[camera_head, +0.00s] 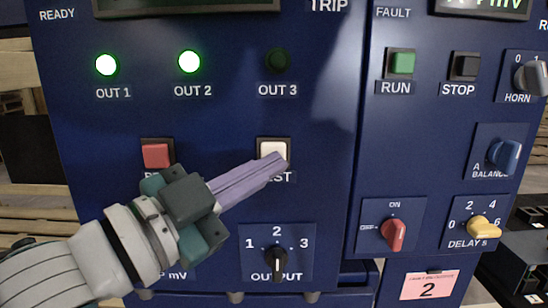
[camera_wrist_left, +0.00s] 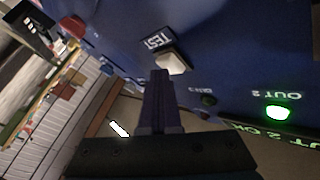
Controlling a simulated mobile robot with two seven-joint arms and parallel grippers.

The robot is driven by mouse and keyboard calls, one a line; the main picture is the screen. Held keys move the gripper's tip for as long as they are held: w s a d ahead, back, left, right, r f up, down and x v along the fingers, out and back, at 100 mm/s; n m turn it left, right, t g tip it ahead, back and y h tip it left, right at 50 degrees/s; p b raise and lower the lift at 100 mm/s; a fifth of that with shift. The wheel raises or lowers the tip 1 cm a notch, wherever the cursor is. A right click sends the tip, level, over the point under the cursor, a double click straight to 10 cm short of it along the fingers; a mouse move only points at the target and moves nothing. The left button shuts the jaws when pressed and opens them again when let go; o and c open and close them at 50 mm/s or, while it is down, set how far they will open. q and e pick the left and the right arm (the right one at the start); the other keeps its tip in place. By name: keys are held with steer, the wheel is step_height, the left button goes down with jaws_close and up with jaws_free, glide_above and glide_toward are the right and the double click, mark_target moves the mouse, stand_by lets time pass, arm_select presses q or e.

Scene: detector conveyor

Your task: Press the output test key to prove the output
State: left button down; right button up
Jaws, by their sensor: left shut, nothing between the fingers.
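The white TEST key (camera_head: 273,147) sits on the blue panel, its label partly covered by my fingers. My left gripper (camera_head: 276,163) is shut and empty, its fingertips at the key's lower edge in the head view. In the left wrist view, the fingertips (camera_wrist_left: 161,76) are close to the white key (camera_wrist_left: 172,63); I cannot tell whether they touch. The OUTPUT selector (camera_head: 277,262) is black, below the key, and appears to point up toward 2. The OUT 1 lamp (camera_head: 106,65) and OUT 2 lamp (camera_head: 189,62) glow green; the OUT 3 lamp (camera_head: 277,61) is dark. My right gripper is not seen.
A red button (camera_head: 156,155) is left of the key, its label mostly hidden by my gripper. The green RUN button (camera_head: 401,63), STOP button (camera_head: 466,66), red switch (camera_head: 394,235) and yellow DELAY knob (camera_head: 482,227) are on the right panel.

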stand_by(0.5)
arm_select(q)
steer(key=shift+s+p, duration=0.6)
steer(key=shift+s, duration=0.2)
steer(key=s+p, duration=0.2)
steer(key=s, duration=0.3)
steer(key=shift+p, duration=0.3)
stand_by(0.3)
